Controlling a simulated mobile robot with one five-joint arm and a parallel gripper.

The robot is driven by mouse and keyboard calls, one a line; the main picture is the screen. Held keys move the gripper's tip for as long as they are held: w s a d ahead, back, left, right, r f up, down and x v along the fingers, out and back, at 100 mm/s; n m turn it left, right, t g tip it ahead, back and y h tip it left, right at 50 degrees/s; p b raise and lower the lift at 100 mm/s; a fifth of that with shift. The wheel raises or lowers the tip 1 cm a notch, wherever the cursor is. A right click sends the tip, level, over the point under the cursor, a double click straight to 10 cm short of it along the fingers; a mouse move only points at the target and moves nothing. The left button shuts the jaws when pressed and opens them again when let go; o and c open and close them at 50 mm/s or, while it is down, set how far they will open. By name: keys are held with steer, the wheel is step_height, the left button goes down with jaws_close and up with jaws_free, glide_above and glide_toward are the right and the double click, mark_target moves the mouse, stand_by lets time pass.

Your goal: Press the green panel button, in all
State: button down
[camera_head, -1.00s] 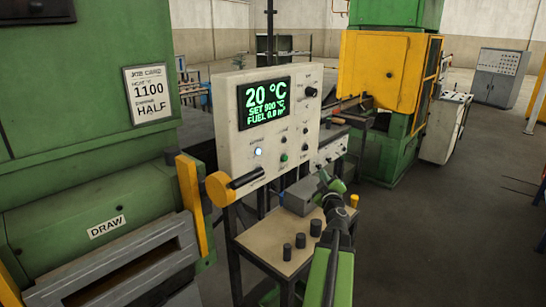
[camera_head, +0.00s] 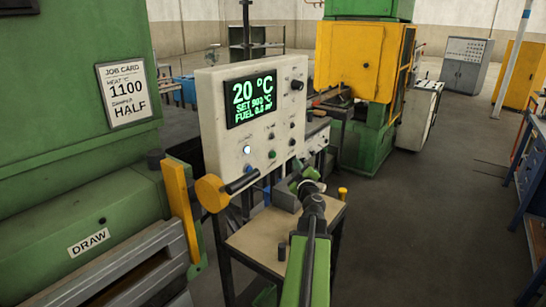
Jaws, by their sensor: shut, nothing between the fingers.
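The white control panel (camera_head: 212,130) stands left of centre, with a screen (camera_head: 252,97) reading 20 °C. The green panel button (camera_head: 271,154) is a small round knob low on its face, right of a lit white button (camera_head: 247,149). My gripper (camera_head: 290,184) is at the end of my green and black arm, below and to the right of the green button. It is shut and empty, and looks apart from the panel. Its fingertips are small and hard to make out. The green button is not covered.
A yellow-ended lever (camera_head: 211,193) with a black grip juts out below the panel. A small table (camera_head: 258,240) with a dark peg stands under my gripper. The green furnace (camera_head: 60,150) with a job card is at left. Open floor lies at right.

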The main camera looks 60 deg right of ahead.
steer(key=w, duration=0.7)
stand_by(2.0)
steer(key=shift+w, duration=0.4)
steer(key=shift+w, duration=0.4)
stand_by(0.4)
steer(key=shift+s, duration=0.8)
steer(key=s, duration=0.5)
stand_by(0.4)
